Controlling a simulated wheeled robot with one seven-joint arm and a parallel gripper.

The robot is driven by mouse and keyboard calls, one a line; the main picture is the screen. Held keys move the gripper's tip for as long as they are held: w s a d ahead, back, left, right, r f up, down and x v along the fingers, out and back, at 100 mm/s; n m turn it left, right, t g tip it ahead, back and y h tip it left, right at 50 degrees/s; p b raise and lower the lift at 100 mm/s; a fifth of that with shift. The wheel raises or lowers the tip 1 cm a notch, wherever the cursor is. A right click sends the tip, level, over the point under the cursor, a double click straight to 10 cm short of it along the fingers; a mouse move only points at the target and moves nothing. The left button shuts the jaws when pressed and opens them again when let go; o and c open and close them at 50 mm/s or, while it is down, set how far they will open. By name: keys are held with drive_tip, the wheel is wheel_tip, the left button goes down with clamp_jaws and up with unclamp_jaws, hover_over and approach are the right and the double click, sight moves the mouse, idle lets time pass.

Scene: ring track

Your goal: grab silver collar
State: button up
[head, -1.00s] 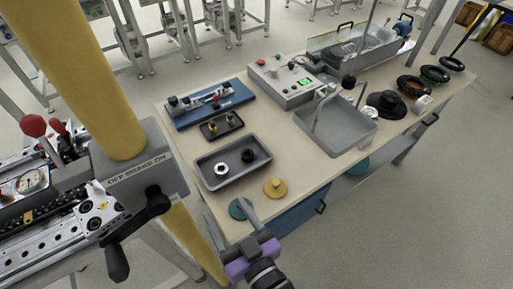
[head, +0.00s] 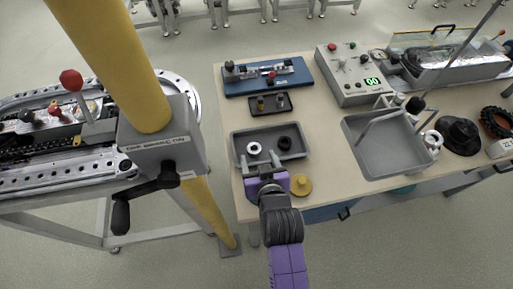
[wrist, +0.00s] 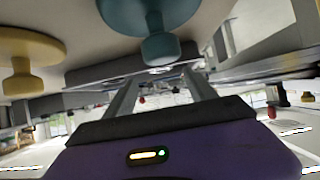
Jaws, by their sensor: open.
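The silver collar (head: 253,148) is a small bright ring lying in the left part of a grey tray (head: 236,158) on the bench. A black collar (head: 284,143) lies to its right in the same tray. My gripper (head: 262,159) is open, with its two fingers reaching over the tray's near edge, just short of the silver collar and apart from it. In the wrist view the spread fingers (wrist: 160,85) have nothing clearly between them. The collar cannot be made out surely there.
A yellow knobbed disc (head: 301,186) sits right of my gripper; a teal knobbed disc (wrist: 152,22) shows close in the wrist view. A small dark tray (head: 270,105) and blue fixture (head: 267,76) lie behind. A grey basin (head: 385,150) stands right. A yellow post (head: 115,60) rises left.

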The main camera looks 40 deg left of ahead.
sight(255, 150)
drive_tip(key=shift+x, duration=2.6)
clamp_jaws()
